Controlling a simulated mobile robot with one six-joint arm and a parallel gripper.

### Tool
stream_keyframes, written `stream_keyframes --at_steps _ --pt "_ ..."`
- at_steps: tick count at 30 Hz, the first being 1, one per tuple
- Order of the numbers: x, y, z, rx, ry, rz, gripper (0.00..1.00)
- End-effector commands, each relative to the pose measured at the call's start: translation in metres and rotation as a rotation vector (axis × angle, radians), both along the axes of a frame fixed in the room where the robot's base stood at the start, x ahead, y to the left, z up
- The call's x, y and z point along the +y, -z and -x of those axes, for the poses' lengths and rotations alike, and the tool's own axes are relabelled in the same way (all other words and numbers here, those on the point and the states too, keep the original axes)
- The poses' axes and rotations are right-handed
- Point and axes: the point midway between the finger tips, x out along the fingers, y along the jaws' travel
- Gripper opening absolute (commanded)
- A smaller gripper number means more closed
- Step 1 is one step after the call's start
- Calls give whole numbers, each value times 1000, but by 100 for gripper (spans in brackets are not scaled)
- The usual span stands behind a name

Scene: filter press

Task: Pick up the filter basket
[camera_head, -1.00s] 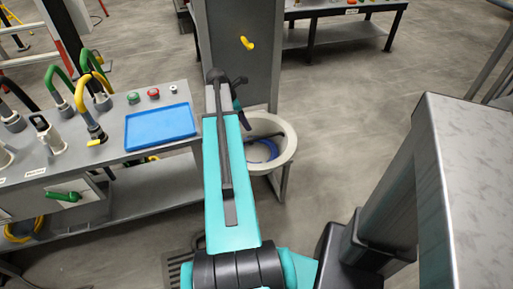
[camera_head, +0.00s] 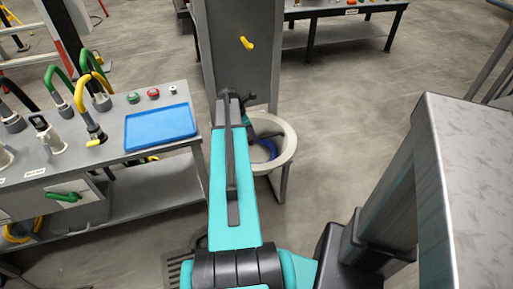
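A pale round tub (camera_head: 289,150) stands on a grey stand in the middle of the view. A blue curved rim (camera_head: 267,149) shows inside it, probably the filter basket. My arm covers the left part of the tub and of what lies inside. The dark end of my arm with my gripper (camera_head: 249,106) is over the far left edge of the tub. The fingers are small and partly hidden, so I cannot tell whether they are open, or whether they touch anything.
A grey upright cabinet (camera_head: 240,55) with a yellow handle (camera_head: 246,43) stands right behind the tub. To the left is a bench with a blue tray (camera_head: 160,127), red and green buttons, and several hoses. The floor right of the tub is clear.

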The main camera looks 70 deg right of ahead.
Motion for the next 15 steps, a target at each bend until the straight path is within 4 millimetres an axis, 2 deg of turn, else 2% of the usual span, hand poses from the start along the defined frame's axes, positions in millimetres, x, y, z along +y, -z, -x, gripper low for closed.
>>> stream_keyframes --at_steps 8,15 --pt "0 1 1 0 1 0 36" --pt "-6 18 5 1 2 -1 36"
